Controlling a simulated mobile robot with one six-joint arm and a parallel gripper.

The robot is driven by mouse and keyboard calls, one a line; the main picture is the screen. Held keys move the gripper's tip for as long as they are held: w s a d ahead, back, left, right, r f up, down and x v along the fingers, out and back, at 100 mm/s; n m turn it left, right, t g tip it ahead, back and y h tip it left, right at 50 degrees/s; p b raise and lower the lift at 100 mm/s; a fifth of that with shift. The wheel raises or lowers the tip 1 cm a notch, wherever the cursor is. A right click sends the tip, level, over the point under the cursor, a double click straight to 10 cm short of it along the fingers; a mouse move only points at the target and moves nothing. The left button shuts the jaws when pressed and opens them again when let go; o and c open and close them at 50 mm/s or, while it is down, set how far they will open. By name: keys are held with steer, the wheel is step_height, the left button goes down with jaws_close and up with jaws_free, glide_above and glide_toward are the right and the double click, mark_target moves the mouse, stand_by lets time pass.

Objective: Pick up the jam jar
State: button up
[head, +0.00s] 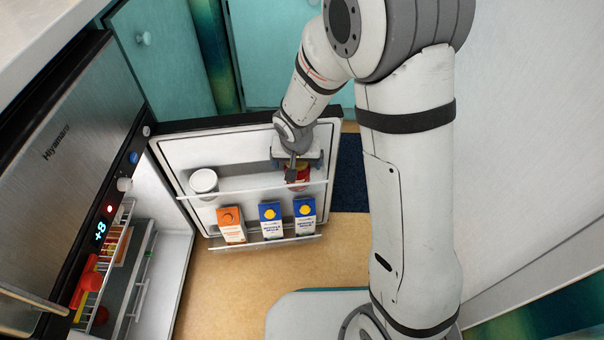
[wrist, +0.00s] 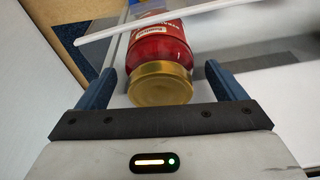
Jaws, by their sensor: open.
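The jam jar (wrist: 160,55) is a red jar with a gold lid and a pale label. In the head view the jam jar (head: 298,177) stands on the upper shelf of the open fridge door (head: 235,147), behind the shelf's rail (head: 245,192). My gripper (head: 297,163) is at the jar from above and partly hides it. In the wrist view my gripper (wrist: 154,86) is open, with one blue finger on each side of the lid and a gap on both sides.
A white tub (head: 203,183) stands left on the same door shelf. Below are an orange-and-white carton (head: 231,226) and two blue-and-white cartons (head: 271,222). The open fridge (head: 130,270) is at left. The rail crosses over the jar in the wrist view.

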steer(key=shift+r, duration=0.1)
steer(key=shift+c, duration=0.2)
steer(key=c, duration=1.4)
steer(key=shift+r, duration=0.1)
